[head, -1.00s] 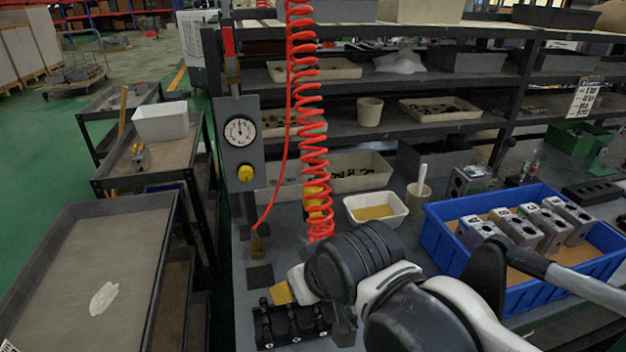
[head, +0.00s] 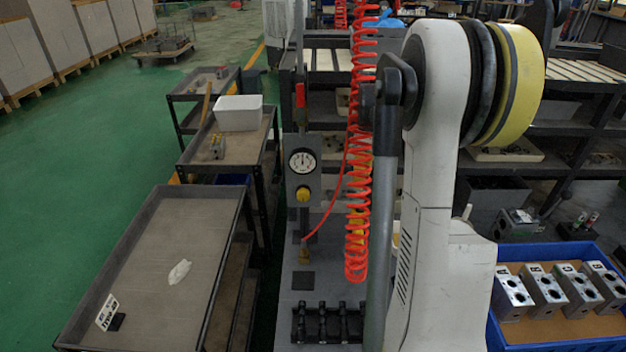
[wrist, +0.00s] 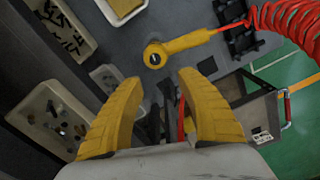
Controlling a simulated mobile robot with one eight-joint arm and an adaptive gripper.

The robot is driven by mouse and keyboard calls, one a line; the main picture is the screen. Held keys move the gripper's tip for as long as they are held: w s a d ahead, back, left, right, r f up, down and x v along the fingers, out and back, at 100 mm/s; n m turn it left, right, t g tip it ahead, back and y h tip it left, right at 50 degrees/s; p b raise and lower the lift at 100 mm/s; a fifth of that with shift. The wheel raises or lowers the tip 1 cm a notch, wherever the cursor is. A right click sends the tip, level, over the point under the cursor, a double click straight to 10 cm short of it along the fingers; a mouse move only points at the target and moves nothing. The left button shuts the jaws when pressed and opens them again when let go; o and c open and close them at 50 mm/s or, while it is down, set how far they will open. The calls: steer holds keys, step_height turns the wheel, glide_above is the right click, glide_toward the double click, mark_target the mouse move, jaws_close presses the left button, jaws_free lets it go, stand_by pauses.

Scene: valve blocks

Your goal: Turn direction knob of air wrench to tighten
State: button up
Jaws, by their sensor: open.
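In the wrist view, the yellow air wrench (wrist: 185,43) lies ahead of my gripper, with its round head at left and its handle pointing right towards the red coiled hose (wrist: 285,18). A small dark round part with a light rim, apparently the direction knob (wrist: 155,59), shows on the head. My gripper (wrist: 158,82) has its two yellow fingers spread wide, with nothing held between them. The wrench head is just beyond the fingertips, apart from them. In the head view my arm hides the gripper, and the hose (head: 358,150) hangs left of the arm.
A black holder block (head: 325,322) sits on the grey bench. A gauge panel (head: 302,170) stands behind it. A blue crate (head: 500,335) with several metal valve blocks (head: 548,290) is at right. Trolleys (head: 165,262) stand at left. Parts trays (wrist: 45,118) fill the wrist view's left side.

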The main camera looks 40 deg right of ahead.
mark_target(361, 207)
steer(key=shift+n, duration=0.3)
steer(key=f, duration=0.3)
steer(key=f+b, duration=0.1)
steer(key=f, duration=0.3)
steer(key=d+f+b, duration=0.1)
steer(key=f, duration=0.3)
steer(key=shift+d+f, duration=0.1)
steer(key=shift+f, duration=0.05)
jaws_close()
